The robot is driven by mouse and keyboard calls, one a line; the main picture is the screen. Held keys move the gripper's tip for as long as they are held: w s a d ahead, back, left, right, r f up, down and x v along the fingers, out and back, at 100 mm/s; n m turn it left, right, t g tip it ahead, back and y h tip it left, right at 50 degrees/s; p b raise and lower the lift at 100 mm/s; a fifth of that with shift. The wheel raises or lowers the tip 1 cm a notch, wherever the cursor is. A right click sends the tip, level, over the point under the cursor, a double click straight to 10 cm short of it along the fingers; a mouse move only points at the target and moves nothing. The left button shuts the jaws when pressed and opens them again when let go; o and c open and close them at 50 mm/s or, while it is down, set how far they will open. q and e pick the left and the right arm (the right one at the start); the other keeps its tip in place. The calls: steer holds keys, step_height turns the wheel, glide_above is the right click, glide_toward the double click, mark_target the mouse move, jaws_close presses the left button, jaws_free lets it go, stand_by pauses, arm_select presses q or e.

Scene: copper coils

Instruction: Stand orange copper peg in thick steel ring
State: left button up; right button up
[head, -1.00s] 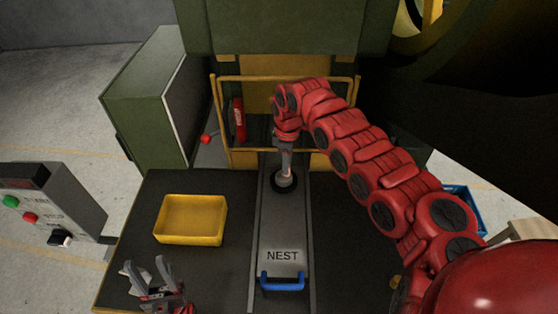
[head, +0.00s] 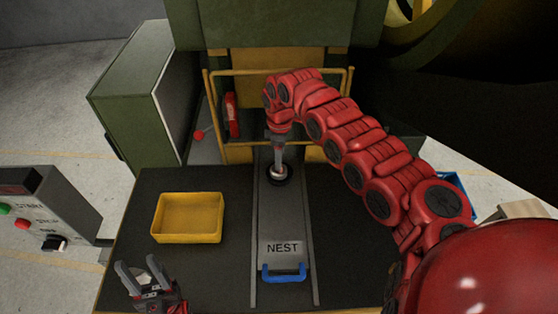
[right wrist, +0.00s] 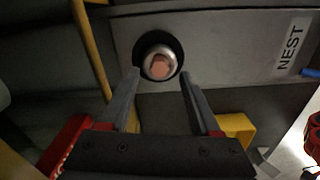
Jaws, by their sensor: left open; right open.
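The orange copper peg (right wrist: 160,67) shows in the right wrist view as a copper-coloured end inside the bright steel ring (right wrist: 147,53). The peg looks roughly upright, but its depth in the ring cannot be told. The ring sits in a dark round seat on the grey NEST plate (right wrist: 215,50); in the head view the ring (head: 278,171) is small and partly hidden by my gripper. My right gripper (head: 279,156) points down just above it, its fingers open (right wrist: 160,76) to either side and apart from the peg. My left gripper (head: 138,266) is open at the front left.
A yellow tray (head: 187,238) stands left of the NEST plate. A blue handle (head: 284,273) is at the plate's front end. A yellow rail frame (head: 240,153) stands behind. A control box (head: 45,215) is at far left.

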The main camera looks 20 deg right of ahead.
step_height(320, 180, up, 10)
steer(key=shift+f, duration=0.25)
stand_by(0.4)
